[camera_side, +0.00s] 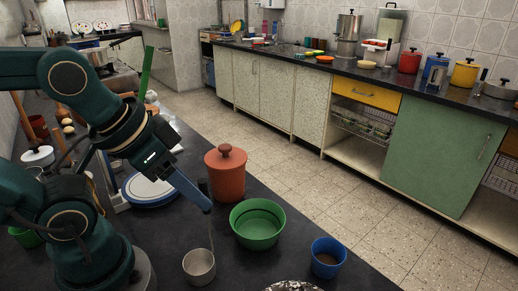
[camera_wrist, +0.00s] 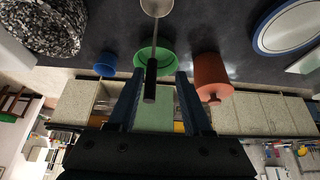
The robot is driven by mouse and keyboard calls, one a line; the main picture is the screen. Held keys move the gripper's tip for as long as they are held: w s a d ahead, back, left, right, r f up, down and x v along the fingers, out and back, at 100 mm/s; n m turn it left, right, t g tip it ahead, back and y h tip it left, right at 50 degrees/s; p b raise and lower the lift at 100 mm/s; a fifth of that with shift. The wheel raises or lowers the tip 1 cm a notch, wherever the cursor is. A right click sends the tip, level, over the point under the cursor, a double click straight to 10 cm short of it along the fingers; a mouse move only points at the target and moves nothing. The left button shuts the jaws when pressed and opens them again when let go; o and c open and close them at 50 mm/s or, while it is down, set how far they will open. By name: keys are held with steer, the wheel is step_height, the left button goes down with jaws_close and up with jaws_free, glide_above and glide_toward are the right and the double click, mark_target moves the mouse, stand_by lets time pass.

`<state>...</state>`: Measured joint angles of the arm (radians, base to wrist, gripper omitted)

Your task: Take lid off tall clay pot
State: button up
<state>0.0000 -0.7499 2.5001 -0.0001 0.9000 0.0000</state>
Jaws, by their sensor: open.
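The tall clay pot (camera_side: 226,180) stands upright on the dark counter, with its lid (camera_side: 225,156) and round knob on top. In the wrist view the pot (camera_wrist: 207,70) is right of my fingers, with its lid knob (camera_wrist: 213,98) pointing down the picture. My gripper (camera_side: 206,208) is left of and nearer than the pot in the side view, apart from it. Its two blue fingers (camera_wrist: 160,74) are spread. A steel ladle (camera_side: 199,265) has a long upright handle; its black grip (camera_wrist: 150,82) appears between my fingers, and I cannot tell whether it touches them.
A green bowl (camera_side: 258,230) stands right of the pot and close to it. A blue cup (camera_side: 327,262) is farther right. A blue-rimmed plate (camera_side: 150,190) lies left of the pot. A speckled object (camera_wrist: 42,22) is at the near edge. Floor lies beyond the counter's edge.

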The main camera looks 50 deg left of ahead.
steer(key=o, duration=0.4)
step_height(320, 180, up, 6)
steer(key=n+g+y, duration=0.3)
steer(key=n, duration=0.7)
glide_above(225, 147)
steer(key=s+d, duration=0.2)
steer(key=f, duration=0.4)
steer(key=shift+w+a+m, duration=0.15)
steer(key=shift+a+m, duration=0.05)
steer(key=shift+m, duration=0.1)
steer(key=shift+x, duration=0.85)
steer(key=shift+t, duration=0.3)
steer(key=shift+x, duration=2.1)
